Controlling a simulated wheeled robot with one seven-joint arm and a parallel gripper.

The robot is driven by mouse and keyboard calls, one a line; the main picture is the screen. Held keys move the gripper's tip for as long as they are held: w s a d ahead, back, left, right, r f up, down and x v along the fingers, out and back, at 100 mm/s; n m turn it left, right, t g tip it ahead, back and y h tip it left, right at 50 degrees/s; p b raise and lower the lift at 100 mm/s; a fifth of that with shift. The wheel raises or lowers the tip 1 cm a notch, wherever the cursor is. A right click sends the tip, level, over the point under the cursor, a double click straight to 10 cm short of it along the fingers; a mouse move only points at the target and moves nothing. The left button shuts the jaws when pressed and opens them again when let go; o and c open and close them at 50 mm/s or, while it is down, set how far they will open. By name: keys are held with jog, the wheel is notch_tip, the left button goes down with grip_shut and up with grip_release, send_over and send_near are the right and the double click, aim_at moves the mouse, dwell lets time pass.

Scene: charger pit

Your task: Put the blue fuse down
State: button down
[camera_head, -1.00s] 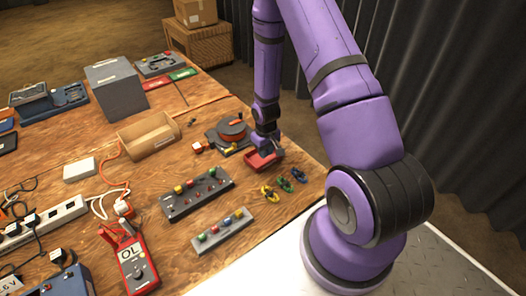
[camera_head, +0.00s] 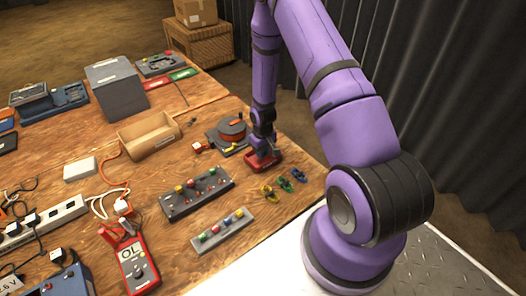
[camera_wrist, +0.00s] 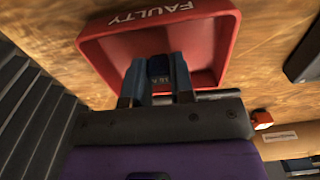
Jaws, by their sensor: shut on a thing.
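My gripper (camera_wrist: 158,92) is shut on the blue fuse (camera_wrist: 160,66), which shows dark blue between the fingertips in the wrist view. The fuse is over the inside of a red tray (camera_wrist: 200,12) marked FAULTY. I cannot tell whether the fuse touches the tray floor. In the head view my gripper (camera_head: 264,152) is down at the red tray (camera_head: 264,162) near the table's right edge, and the fuse is hidden there.
Yellow, green and blue clips (camera_head: 284,184) lie in front of the tray. A red reel (camera_head: 232,128) on a dark base stands just behind it. A strip with coloured buttons (camera_head: 223,229) and a larger control box (camera_head: 196,193) lie front left.

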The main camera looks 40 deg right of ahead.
jog(key=shift+f, duration=0.55)
jog(key=c, duration=1)
grip_release()
jog(key=s+a+r+t, duration=0.1)
jog(key=s+a+r, duration=0.1)
jog(key=r, duration=1.1)
jog(key=s+a+r+t+h, duration=0.1)
jog(key=s+a+r, duration=0.1)
jog(key=r, duration=1.1)
jog(key=s+a+r, duration=0.2)
jog(key=r, duration=1.1)
jog(key=s+a+r+t, duration=0.1)
jog(key=s+a+r, duration=0.1)
jog(key=s+r, duration=0.3)
jog(key=s+a+r+t, duration=0.1)
jog(key=s+r, duration=0.3)
jog(key=s, duration=0.4)
jog(key=s+a+r+t+y, duration=0.1)
jog(key=s+a+r, duration=0.2)
jog(key=s+r, duration=0.2)
jog(key=shift+s+a+r, duration=0.1)
jog(key=shift+s+r, duration=0.1)
jog(key=shift+s, duration=0.45)
jog(key=shift+s+a+r, duration=0.1)
jog(key=shift+s+r, duration=0.05)
jog(key=shift+s, duration=0.45)
